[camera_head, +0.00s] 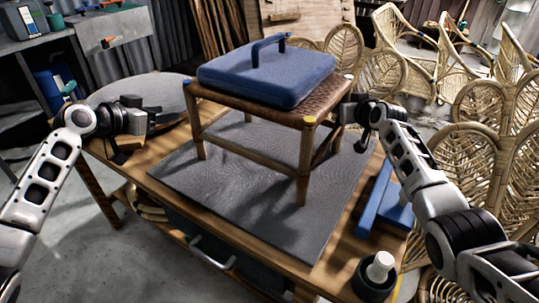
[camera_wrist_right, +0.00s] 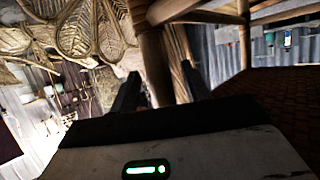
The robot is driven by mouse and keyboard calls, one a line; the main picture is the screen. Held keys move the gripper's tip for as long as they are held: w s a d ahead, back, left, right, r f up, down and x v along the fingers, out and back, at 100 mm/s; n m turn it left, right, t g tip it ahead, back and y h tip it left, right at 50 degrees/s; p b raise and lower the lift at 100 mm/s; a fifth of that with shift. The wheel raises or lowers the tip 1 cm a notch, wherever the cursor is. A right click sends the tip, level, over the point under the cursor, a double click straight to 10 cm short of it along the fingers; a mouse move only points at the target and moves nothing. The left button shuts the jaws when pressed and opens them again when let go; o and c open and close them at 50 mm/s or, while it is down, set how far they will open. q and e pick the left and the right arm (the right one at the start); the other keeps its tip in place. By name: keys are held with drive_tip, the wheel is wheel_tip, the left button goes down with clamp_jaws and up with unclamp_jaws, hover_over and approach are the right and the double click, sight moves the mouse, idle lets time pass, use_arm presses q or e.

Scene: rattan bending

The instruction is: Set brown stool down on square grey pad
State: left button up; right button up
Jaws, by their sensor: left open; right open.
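The brown stool (camera_head: 303,165), with a woven seat and wooden legs, stands upright on the square grey pad (camera_head: 235,205) on the workbench. Its visible front and left feet rest on the pad; the rear feet are hard to make out. My left gripper (camera_head: 150,121) is open and empty, left of the stool and apart from it. My right gripper (camera_head: 350,110) is at the stool's right corner. In the right wrist view its open fingers (camera_wrist_right: 162,88) lie on either side of a wooden pole, apparently a stool leg; contact is unclear.
A blue case with a handle (camera_head: 268,75) lies on the stool seat. A round grey disc (camera_head: 150,90) is behind my left gripper. A blue tool (camera_head: 375,200) and a black pot with a white top (camera_head: 375,275) are at the bench's right. Rattan chairs (camera_head: 485,110) crowd the right.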

drive_tip(key=v, duration=1.1)
drive_tip(key=shift+s, duration=0.25)
drive_tip(key=shift+d+r, duration=0.1)
use_arm(q)
drive_tip(key=a, duration=0.2)
drive_tip(key=s+a+b, duration=0.2)
drive_tip(key=a, duration=0.1)
drive_tip(key=shift+a, duration=0.3)
use_arm(e)
wheel_tip(320, 180, down, 2)
drive_tip(key=shift+f, duration=0.15)
use_arm(q)
wheel_tip(320, 180, up, 9)
drive_tip(key=p, duration=0.6)
use_arm(e)
wheel_tip(320, 180, up, 7)
drive_tip(key=shift+f, duration=0.25)
